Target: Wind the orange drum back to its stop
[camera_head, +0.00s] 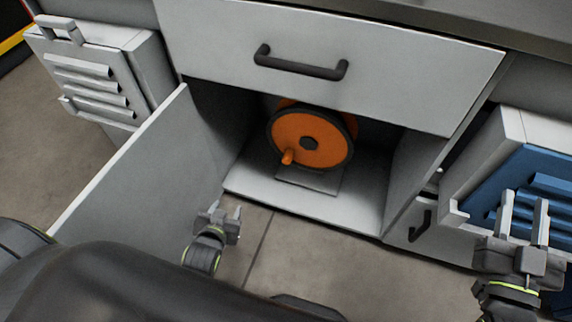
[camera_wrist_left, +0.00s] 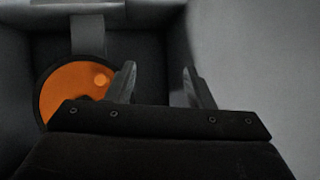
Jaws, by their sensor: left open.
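The orange drum (camera_head: 310,138) stands upright inside an open cabinet, on a small grey base plate (camera_head: 309,179). My left gripper (camera_head: 226,211) is open and empty, in front of the cabinet opening and apart from the drum. In the left wrist view the drum (camera_wrist_left: 68,87) is ahead and left of the open fingers (camera_wrist_left: 158,85), which partly cover it. My right gripper (camera_head: 524,212) has its fingers apart, at the far right.
The cabinet door (camera_head: 135,170) stands open on the left. A closed drawer (camera_head: 330,60) with a dark handle (camera_head: 300,63) is above the opening. A blue-fronted unit (camera_head: 515,180) is behind my right gripper. A grey louvred box (camera_head: 95,80) hangs at the left.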

